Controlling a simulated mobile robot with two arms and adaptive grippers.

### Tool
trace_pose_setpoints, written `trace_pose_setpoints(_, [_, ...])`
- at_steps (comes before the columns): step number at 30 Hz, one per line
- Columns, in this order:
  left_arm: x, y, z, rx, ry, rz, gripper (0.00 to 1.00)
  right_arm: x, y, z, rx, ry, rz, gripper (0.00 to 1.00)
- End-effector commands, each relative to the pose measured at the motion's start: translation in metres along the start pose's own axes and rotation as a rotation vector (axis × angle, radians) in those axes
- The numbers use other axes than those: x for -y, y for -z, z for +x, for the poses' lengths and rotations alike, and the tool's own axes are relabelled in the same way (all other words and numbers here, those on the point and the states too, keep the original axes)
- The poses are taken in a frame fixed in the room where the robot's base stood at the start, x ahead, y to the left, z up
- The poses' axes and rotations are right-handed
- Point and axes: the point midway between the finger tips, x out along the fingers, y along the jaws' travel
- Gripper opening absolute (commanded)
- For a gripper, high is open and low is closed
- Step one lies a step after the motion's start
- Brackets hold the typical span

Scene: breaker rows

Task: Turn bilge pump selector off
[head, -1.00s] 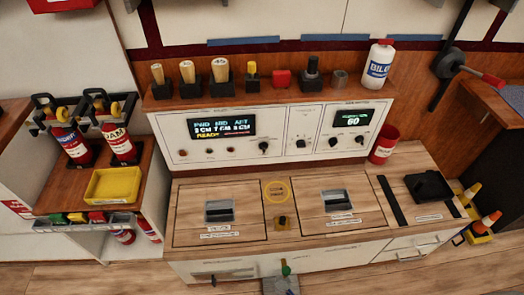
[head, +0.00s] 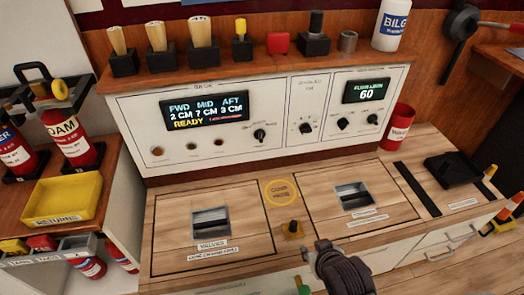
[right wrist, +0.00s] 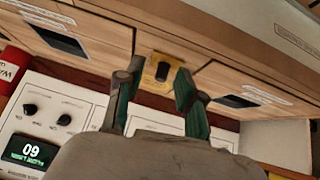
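The console panel has a dark knob (head: 260,135) right of the lit FWD/MID/AFT display, a knob (head: 306,128) in the narrow middle section and two knobs (head: 343,123) under the display reading 60. Their labels are too small to tell which is the bilge pump selector. A black knob on a yellow base (head: 293,228) is on the counter; in the right wrist view it (right wrist: 162,70) appears between my fingers, apart from them. My right gripper (head: 322,246) is over the counter's front, right of that base; its fingers (right wrist: 152,95) are spread and empty. My left gripper is out of view.
Two hatches with recessed handles (head: 210,222) (head: 353,195) lie in the counter. Brushes (head: 203,48) and other items line the shelf above the panel. A red cup (head: 398,127) stands at right, a yellow tray (head: 62,200) at left.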

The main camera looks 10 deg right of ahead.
Motion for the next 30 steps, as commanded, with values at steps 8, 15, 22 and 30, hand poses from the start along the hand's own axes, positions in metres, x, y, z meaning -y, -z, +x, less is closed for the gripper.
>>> trace_pose_setpoints(8, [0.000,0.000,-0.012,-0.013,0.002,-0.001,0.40,-0.004,0.099,0.032,-0.401,-0.093,0.106,0.38])
trace_pose_setpoints(15, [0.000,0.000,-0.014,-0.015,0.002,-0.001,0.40,0.028,0.179,0.041,-0.736,-0.050,0.104,0.38])
trace_pose_setpoints(22, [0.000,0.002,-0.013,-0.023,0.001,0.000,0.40,0.054,0.212,0.040,-0.880,0.016,0.077,0.38])
trace_pose_setpoints(30, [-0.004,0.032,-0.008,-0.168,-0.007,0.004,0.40,0.056,0.243,0.064,-0.890,0.020,0.073,0.38])
